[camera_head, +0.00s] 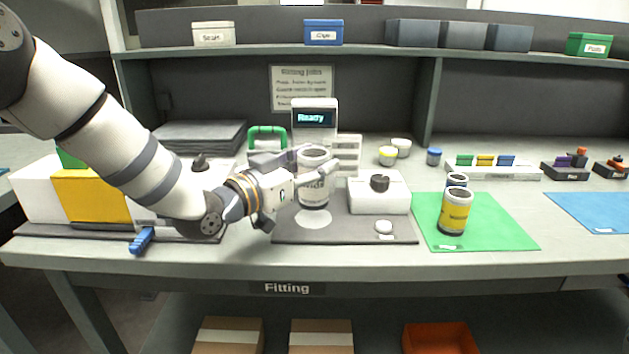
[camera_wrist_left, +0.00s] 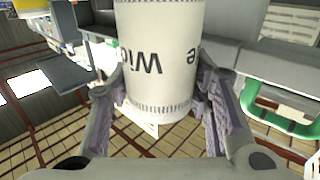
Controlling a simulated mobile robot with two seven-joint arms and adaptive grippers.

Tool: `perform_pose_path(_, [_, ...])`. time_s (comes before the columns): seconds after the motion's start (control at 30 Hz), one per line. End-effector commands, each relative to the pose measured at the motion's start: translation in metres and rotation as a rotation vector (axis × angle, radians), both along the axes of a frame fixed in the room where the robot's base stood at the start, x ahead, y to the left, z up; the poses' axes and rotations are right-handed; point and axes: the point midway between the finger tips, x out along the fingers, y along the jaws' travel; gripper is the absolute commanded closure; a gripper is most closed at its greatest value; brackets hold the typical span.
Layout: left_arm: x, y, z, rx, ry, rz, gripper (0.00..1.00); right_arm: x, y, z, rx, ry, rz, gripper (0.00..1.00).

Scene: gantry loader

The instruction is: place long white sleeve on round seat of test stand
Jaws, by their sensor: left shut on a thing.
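A long white sleeve (camera_head: 314,190) with dark lettering stands upright in my left gripper (camera_head: 318,168), whose fingers close around it from both sides. The sleeve also fills the upper middle of the left wrist view (camera_wrist_left: 160,60), between the two pads of my left gripper (camera_wrist_left: 165,110). The test stand (camera_head: 285,232) is a dark grey plate with a display reading "Ready" behind it. A pale round seat (camera_head: 313,220) shows on the plate just below the sleeve. I cannot tell whether the sleeve's lower end touches it. My right gripper is not in view.
A white box with a black knob (camera_head: 379,196) and a white button (camera_head: 384,227) are right of the seat. A blue-handled thing (camera_head: 142,240) lies at the front left. A sign and display (camera_head: 315,118) rise behind.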

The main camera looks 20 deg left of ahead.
Motion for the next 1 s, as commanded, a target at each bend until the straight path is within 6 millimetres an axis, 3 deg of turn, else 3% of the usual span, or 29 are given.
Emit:
perform_pose_path(0.03, [0.000, -0.001, -0.015, -0.001, 0.008, -0.001, 1.00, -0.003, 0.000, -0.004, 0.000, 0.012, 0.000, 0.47])
perform_pose_path(0.13, [0.000, -0.001, -0.031, -0.001, 0.006, 0.000, 1.00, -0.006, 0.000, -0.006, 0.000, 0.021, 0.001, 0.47])
perform_pose_path(0.5, [-0.001, -0.001, -0.032, -0.001, 0.000, 0.000, 1.00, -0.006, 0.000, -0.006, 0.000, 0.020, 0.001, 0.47])
perform_pose_path(0.53, [-0.001, -0.001, -0.033, 0.000, 0.003, 0.000, 0.50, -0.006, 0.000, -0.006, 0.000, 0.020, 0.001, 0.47])
perform_pose_path(0.6, [-0.001, -0.001, -0.033, 0.000, 0.003, 0.000, 0.35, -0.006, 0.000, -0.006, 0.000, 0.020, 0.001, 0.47])
perform_pose_path(1.0, [-0.008, 0.003, -0.028, 0.000, 0.004, 0.001, 0.35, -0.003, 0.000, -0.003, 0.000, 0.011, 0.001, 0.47])
